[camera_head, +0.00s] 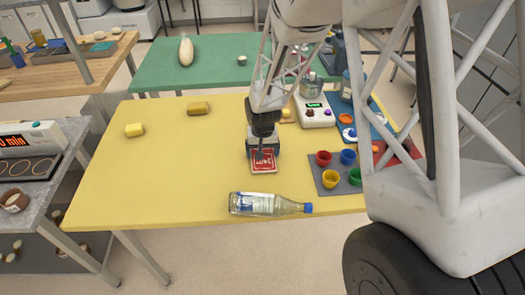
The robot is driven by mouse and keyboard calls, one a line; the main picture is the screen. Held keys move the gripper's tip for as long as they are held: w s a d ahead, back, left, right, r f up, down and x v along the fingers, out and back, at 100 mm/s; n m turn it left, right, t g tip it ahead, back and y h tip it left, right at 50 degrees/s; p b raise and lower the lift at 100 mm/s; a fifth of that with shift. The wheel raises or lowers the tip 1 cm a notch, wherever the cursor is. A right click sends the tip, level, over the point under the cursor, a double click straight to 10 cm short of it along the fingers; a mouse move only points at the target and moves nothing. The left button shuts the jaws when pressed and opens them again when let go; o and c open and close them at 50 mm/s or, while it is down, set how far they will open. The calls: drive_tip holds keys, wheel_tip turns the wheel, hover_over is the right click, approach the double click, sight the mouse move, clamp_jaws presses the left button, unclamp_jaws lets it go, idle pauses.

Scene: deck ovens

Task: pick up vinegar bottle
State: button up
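A clear bottle (265,205) with a blue cap and a white-blue label lies on its side near the front edge of the yellow table. I take it for the vinegar bottle. Its cap points right. My gripper (260,158) points down above or at a small red and white item (263,161), farther back than the bottle and apart from it. The fingers are dark and small here, so I cannot tell whether they are open or whether they touch the red item.
A grey mat (321,182) with coloured cups lies right of the bottle. A white device (316,113) stands behind. A green table (215,70) is beyond.

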drive_tip(key=o, duration=1)
drive_tip(key=shift+c, duration=0.2)
wheel_tip(320, 180, up, 12)
drive_tip(key=shift+r, duration=0.1)
idle(0.6)
drive_tip(key=s+d+r+t, duration=0.1)
drive_tip(key=s+d+r, duration=0.3)
drive_tip(key=s+r, duration=0.25)
drive_tip(key=s+d+r, duration=0.4)
drive_tip(key=s+r, duration=0.2)
drive_tip(key=s, duration=0.2)
drive_tip(key=s+d+r, duration=0.2)
drive_tip(key=s, duration=0.7)
drive_tip(key=s+d+r+t, duration=0.1)
drive_tip(key=s+d+r, duration=0.1)
drive_tip(key=s, duration=0.7)
drive_tip(key=shift+d+r+t, duration=0.15)
drive_tip(key=shift+d+t, duration=0.05)
drive_tip(key=shift+t, duration=0.1)
